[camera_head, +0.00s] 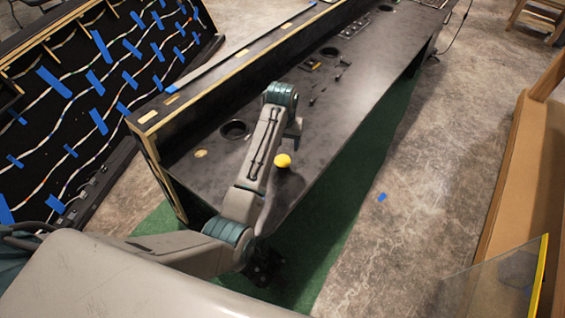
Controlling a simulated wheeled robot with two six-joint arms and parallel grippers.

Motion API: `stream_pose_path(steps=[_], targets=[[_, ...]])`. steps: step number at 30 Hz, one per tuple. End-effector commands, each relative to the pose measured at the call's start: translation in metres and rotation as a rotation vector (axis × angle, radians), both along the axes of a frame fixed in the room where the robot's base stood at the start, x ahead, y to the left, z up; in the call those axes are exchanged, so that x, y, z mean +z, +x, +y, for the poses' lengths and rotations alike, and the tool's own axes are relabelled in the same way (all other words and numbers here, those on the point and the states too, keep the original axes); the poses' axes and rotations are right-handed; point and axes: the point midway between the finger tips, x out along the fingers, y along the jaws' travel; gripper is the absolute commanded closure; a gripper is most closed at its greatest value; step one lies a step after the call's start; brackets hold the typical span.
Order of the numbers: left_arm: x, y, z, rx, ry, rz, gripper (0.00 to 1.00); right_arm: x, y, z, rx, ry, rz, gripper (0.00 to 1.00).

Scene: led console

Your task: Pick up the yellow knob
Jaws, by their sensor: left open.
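The yellow knob (283,160) is a small round ball on the black console top (335,115), near the console's close end. My left arm's raised link stands just left of the knob in the picture and does not cover it. My left gripper (264,272) shows as a dark shape low in the picture, partly hidden by my arm. It is open, below and apart from the knob, over the green floor beside the console's close end. My right gripper is not in view.
The console has round holes, one (234,129) left of my arm, and small switches (312,64) farther back. A black panel (100,85) with blue tape stands at left. A green mat (335,215) lies under the console. Concrete floor to the right is mostly free.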

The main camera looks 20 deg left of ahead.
Motion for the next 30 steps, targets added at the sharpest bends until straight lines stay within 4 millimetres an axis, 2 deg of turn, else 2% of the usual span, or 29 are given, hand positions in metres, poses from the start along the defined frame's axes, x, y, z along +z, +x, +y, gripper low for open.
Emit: stream_pose_path(steps=[2, 9, 17, 21, 24, 30], targets=[[-0.005, 0.003, -0.001, -0.001, 0.0, 0.006, 0.38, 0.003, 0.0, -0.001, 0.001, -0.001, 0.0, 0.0], [-0.041, 0.008, -0.001, -0.001, -0.001, 0.006, 0.38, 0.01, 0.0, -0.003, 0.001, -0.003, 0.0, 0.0], [-0.061, 0.008, 0.003, -0.001, 0.001, 0.006, 0.38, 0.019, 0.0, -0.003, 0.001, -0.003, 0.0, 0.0], [-0.081, 0.008, 0.009, -0.001, 0.001, 0.006, 0.38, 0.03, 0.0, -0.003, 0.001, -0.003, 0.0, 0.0], [-0.095, 0.01, 0.008, -0.002, 0.0, 0.005, 0.38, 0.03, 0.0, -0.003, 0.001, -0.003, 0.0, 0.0], [-0.104, 0.012, 0.007, -0.001, -0.001, 0.002, 0.38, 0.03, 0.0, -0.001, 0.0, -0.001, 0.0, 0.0]])
